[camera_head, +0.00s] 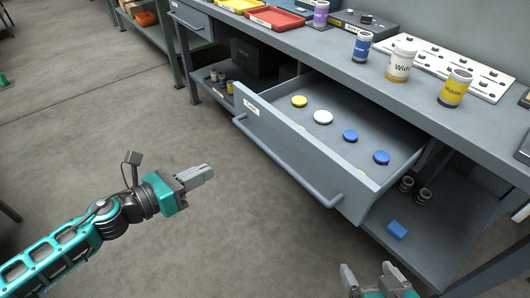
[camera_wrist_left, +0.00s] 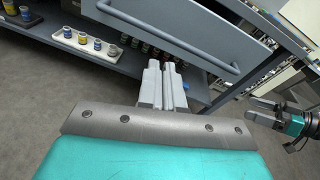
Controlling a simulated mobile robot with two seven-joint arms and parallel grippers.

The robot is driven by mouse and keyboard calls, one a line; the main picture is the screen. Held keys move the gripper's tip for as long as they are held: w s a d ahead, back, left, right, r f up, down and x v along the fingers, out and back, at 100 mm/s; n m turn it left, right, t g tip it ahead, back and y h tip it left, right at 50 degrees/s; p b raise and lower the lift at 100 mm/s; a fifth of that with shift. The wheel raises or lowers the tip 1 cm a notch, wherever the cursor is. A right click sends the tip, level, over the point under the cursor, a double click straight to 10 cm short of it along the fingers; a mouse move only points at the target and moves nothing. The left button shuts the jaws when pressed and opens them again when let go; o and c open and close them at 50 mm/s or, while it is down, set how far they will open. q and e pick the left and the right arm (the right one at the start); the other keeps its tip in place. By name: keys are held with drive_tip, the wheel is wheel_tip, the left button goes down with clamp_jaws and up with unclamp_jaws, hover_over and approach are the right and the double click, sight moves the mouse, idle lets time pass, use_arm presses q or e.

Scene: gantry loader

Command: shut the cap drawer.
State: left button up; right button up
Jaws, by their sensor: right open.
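The cap drawer (camera_head: 285,147) is grey and stands pulled out from under the bench in the head view. A yellow, a white and two blue caps lie inside it. Its long bar handle (camera_head: 287,166) runs along the front, below a white label. The drawer front (camera_wrist_left: 205,25) and handle also show in the left wrist view. My left gripper (camera_head: 208,172) is shut and empty, in front of the handle and apart from it, to its left in the head view. My right gripper (camera_head: 380,276) is open and empty near the bottom edge, below the drawer's right front corner.
The bench top (camera_head: 320,50) holds a blue jar (camera_head: 362,47), a white-and-orange jar (camera_head: 401,62), a yellow jar (camera_head: 454,89), a white board and trays. A lower shelf holds dark jars and a blue block (camera_head: 397,229). The floor before the drawer is clear.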

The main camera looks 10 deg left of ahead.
use_arm(q)
drive_tip(key=shift+w+f+m+g+h, duration=0.1)
drive_tip(key=shift+w+m+g+h, duration=0.1)
drive_tip(key=shift+m, duration=0.4)
drive_tip(key=shift+w+f+m+g+h, duration=0.1)
drive_tip(key=shift+w+m+g, duration=0.1)
drive_tip(key=shift+m, duration=0.4)
clamp_jaws()
drive_tip(key=m, duration=0.1)
approach(263, 149)
drive_tip(key=x, duration=0.7)
drive_tip(key=shift+a+p, duration=0.1)
drive_tip(key=shift+p, duration=0.3)
use_arm(e)
drive_tip(key=shift+w+r, duration=0.1)
drive_tip(key=shift+r, duration=0.3)
